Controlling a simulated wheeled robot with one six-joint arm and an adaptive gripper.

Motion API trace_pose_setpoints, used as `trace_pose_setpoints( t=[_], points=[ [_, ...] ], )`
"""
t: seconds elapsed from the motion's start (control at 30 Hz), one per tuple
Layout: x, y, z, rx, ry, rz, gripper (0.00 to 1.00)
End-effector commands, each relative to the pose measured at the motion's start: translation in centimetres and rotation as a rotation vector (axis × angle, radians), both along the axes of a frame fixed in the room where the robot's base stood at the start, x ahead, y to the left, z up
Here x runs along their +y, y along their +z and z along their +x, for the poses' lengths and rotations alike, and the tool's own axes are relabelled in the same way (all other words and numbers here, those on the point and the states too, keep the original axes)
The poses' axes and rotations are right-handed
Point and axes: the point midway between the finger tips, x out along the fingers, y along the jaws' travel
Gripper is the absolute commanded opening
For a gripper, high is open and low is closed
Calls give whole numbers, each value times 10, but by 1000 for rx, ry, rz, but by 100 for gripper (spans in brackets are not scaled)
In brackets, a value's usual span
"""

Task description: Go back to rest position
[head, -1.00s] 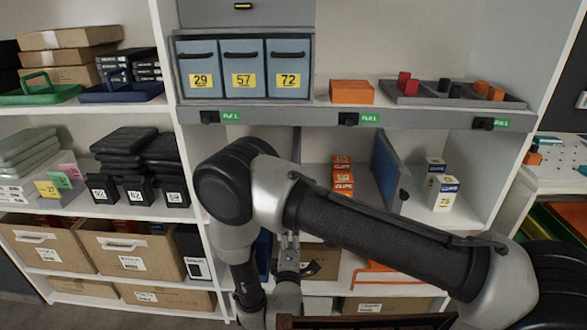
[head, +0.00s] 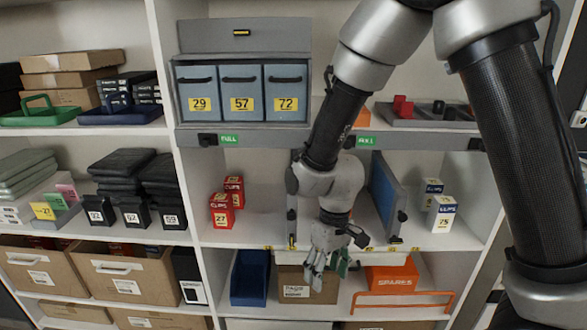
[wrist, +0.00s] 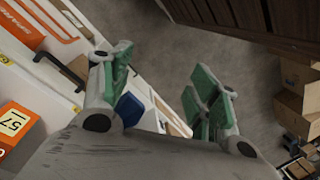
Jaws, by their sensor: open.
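My gripper (head: 325,265) hangs in front of the middle shelf unit in the head view, fingers pointing down, just ahead of the lower shelf edge. In the wrist view its two green-padded fingers (wrist: 160,95) stand apart with nothing between them. My arm comes in from the upper right of the head view and bends down to the gripper. It hides part of the shelf behind it, including most of an orange box (head: 362,119).
Red clip boxes (head: 222,212) stand left of the gripper, and a blue panel (head: 384,195) and white-blue boxes (head: 441,214) right. Below are a blue bin (head: 250,278), a carton (head: 306,285) and an orange spares box (head: 392,276). Cartons (wrist: 296,108) stand on the floor.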

Motion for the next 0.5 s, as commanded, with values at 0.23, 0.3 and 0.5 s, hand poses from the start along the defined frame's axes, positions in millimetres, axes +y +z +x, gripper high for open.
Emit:
trace_pose_setpoints(
  t=[0.23,0.3,0.5],
  points=[
    [-117,123,-20,10,-173,-59,61],
    [-149,150,-30,-16,-221,-70,61],
    [-224,210,-58,-182,-365,-56,61]
  ],
)
